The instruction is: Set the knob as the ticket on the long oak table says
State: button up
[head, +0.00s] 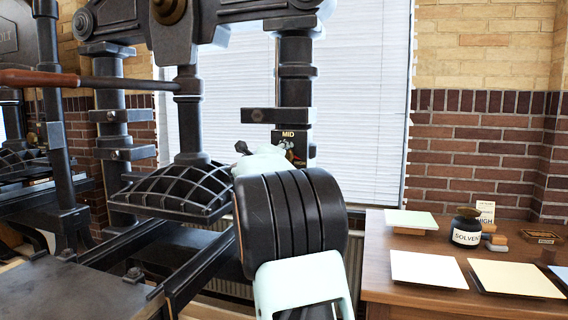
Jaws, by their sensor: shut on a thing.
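A small dark plate marked MID (288,135) is on the right column of a black hand press. The knob is just below it, mostly hidden by my gripper (289,152); a bit of red shows there. My gripper is shut on the knob, with my arm reaching up from below. The ticket (487,208) stands at the back of the brown wooden table (389,283) at right. Its large word is partly covered by a jar; the letters IGH show.
A dark SOLVENT jar (466,228) stands in front of the ticket. Pale sheets (428,268) lie on flat pads on the table. A flat box (541,237) is at the back right. The press's ribbed platen (172,190) is left of my arm.

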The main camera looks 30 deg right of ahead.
jog(key=shift+f+m+b, duration=0.2)
jog(key=shift+m+b, duration=0.35)
jog(key=shift+m, duration=0.55)
jog(key=o, duration=1.2)
jog(key=shift+r, duration=0.15)
jog(key=v, duration=1.2)
jog(key=shift+a, duration=0.1)
